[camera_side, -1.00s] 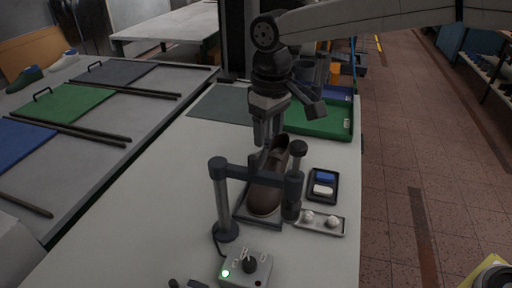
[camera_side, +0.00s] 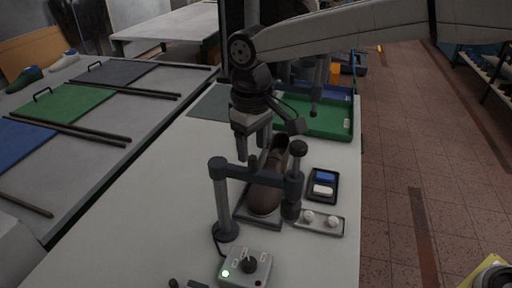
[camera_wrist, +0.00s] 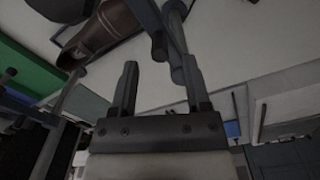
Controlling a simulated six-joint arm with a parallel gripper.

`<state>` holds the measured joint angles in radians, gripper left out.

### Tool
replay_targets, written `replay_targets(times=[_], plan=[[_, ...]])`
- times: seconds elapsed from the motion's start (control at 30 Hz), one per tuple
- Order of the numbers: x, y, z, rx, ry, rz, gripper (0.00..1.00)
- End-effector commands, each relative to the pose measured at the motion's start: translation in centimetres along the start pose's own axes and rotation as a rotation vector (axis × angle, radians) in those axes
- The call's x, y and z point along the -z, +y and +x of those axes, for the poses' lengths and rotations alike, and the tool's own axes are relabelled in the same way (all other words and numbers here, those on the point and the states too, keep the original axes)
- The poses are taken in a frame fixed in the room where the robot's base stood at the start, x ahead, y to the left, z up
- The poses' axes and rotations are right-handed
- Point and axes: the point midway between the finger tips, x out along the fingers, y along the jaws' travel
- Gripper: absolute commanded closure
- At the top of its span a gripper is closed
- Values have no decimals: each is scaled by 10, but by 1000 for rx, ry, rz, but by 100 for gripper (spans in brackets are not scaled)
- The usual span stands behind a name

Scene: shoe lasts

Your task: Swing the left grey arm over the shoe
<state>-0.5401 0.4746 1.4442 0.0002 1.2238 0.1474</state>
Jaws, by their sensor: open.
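The grey arm (camera_side: 235,170) reaches right from the top of its left post (camera_side: 226,205). In the side view it crosses in front of the brown shoe (camera_side: 265,198), and its far end has a dark knob (camera_side: 298,148) above and a pad (camera_side: 291,210) below. A short upright peg (camera_side: 253,160) stands on the arm. My gripper (camera_side: 253,150) is open and points down just above the peg; I cannot tell whether the peg is between the fingers. In the wrist view my open gripper (camera_wrist: 160,80) has the arm (camera_wrist: 175,35) and the shoe (camera_wrist: 105,28) beyond it.
A control box (camera_side: 246,268) with a lit green light stands in front. A tray with blue and white blocks (camera_side: 323,185) and a tray with two white knobs (camera_side: 320,222) lie right of the shoe. A green bin (camera_side: 315,122) stands behind.

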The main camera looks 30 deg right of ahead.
Motion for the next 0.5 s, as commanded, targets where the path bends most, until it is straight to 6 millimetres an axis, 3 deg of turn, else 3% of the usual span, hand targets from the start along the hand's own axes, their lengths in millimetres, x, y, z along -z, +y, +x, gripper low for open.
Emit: replay_targets(times=[0.23, 0.5], plan=[[0, 0, 28, 0, -1, 0, 39], [0, 0, 38, 0, 1, 0, 39]])
